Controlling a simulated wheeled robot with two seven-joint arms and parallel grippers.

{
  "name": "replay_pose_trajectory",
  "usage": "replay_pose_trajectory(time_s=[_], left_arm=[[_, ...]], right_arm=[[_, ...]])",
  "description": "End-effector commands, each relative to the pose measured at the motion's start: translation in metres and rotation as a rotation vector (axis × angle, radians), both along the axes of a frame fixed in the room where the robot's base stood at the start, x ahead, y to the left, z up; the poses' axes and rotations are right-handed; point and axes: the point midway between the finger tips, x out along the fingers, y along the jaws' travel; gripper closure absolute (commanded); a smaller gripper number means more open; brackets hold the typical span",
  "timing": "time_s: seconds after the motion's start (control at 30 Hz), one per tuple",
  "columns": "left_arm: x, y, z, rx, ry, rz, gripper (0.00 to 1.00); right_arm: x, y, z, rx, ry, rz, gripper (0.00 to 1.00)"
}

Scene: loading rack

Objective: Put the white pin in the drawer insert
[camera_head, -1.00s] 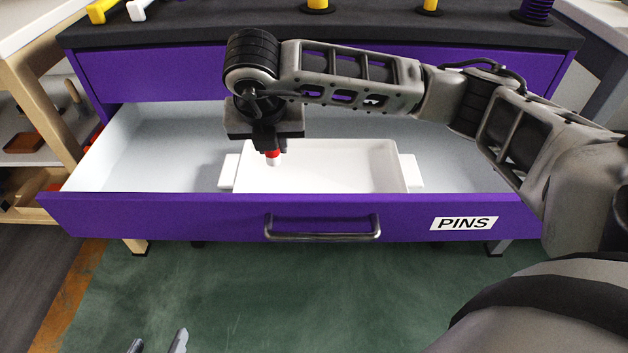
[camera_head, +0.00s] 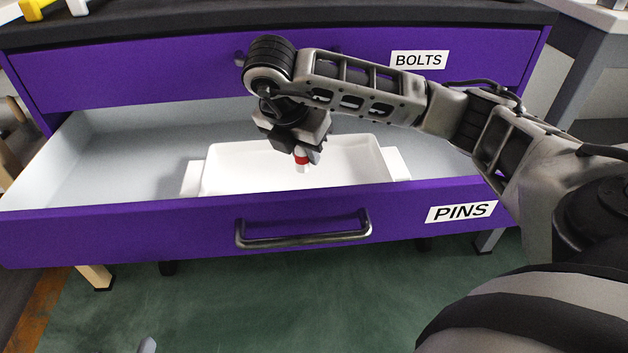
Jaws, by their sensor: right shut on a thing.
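My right gripper (camera_head: 308,154) is shut on a small white pin with a red band (camera_head: 302,165), pointing down. The pin's upper part is hidden by the jaws. It hangs over the white drawer insert (camera_head: 240,174), right of its middle; I cannot tell whether it touches the insert. The insert is a shallow tray with side tabs inside the open purple drawer (camera_head: 120,232), labelled PINS. Only a grey tip of my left gripper (camera_head: 147,345) shows at the bottom edge, so its jaws cannot be judged.
The drawer's front panel with its metal handle (camera_head: 303,232) stands between me and the insert. A shut drawer labelled BOLTS (camera_head: 180,75) is above. The grey drawer floor left of the insert is empty. A yellow piece (camera_head: 35,9) and a white piece (camera_head: 77,7) lie on top.

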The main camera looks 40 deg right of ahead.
Motion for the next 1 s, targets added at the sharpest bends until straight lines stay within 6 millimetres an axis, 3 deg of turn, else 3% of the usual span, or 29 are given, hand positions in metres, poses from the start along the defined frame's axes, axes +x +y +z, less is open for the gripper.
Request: replay_pose_trajectory(time_s=[0.27,0.5,0.87,0.9,0.97,1.0], left_arm=[[0.001,-0.002,0.003,-0.036,-0.007,0.0,0.4],[0.003,-0.006,0.002,-0.1,-0.014,-0.004,0.4],[0.003,-0.006,0.005,-0.116,-0.017,-0.006,0.4],[0.003,-0.007,0.007,-0.121,-0.018,-0.006,0.4],[0.003,-0.007,0.008,-0.123,-0.02,-0.005,0.4],[0.003,-0.007,0.009,-0.124,-0.021,-0.005,0.4]], right_arm=[[-0.006,-0.014,-0.018,0.0,-0.002,0.001,1.0],[-0.007,-0.018,-0.051,0.0,-0.002,0.002,1.0],[-0.007,-0.018,-0.055,0.001,-0.003,0.001,1.0],[-0.007,-0.017,-0.055,0.001,-0.001,0.002,0.72],[-0.007,-0.017,-0.054,0.001,-0.001,0.002,0.56],[-0.007,-0.017,-0.054,0.001,-0.001,0.002,0.56]])
